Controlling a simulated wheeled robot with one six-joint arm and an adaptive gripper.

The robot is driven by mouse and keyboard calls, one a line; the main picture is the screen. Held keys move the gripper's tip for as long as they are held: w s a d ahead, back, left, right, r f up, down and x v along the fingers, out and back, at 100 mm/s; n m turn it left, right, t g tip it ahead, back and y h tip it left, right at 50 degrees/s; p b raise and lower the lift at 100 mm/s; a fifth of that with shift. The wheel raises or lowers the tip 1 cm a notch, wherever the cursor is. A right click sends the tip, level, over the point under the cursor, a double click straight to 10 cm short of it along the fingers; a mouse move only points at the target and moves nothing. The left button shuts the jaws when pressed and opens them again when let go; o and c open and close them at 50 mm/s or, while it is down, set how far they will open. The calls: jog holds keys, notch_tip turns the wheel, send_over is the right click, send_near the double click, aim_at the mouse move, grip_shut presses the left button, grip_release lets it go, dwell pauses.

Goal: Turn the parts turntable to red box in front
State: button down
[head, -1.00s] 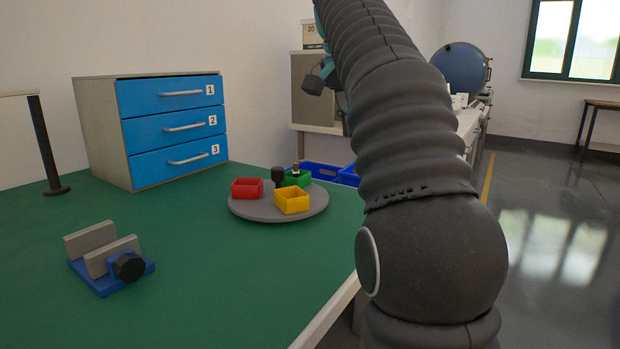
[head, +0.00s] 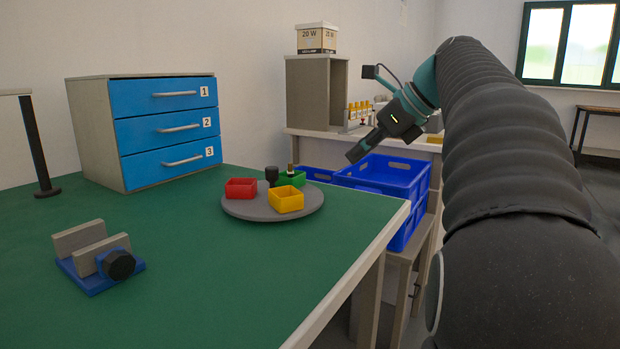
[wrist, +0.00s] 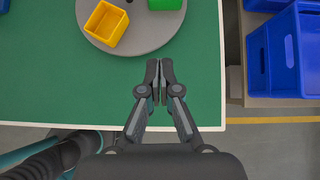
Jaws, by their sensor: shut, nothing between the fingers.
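The grey round turntable (head: 240,209) lies on the green bench top. It carries a red box (head: 241,188) at the left, a yellow box (head: 286,199) at the front right and a green box (head: 297,178) at the back right. A dark knob (head: 271,173) stands between them. In the wrist view the turntable (wrist: 160,38) shows at the top with the yellow box (wrist: 106,24) and part of the green box (wrist: 165,4); the red box is out of that view. My gripper (wrist: 160,66) is shut and empty, over the bench near its edge, apart from the turntable.
A blue-drawer cabinet (head: 165,125) stands behind left, and a small vise (head: 98,258) is at the front left. Blue crates (head: 385,175) stand beyond the bench's right edge. The green bench top (head: 190,270) is clear in front of the turntable.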

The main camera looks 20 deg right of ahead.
aim_at(297, 185)
jog(key=b+x, duration=0.3)
jog(key=x, duration=0.7)
jog(key=shift+s, duration=0.15)
jog(key=shift+w+a+f, duration=0.1)
jog(key=shift+w+a, duration=0.6)
jog(key=shift+w, duration=0.25)
jog(key=shift+w+a, duration=0.55)
jog(key=shift+w, duration=0.2)
jog(key=shift+w+a+r+p, duration=0.1)
jog(key=shift+w+r+p, duration=0.05)
jog(key=shift+r+p, duration=0.15)
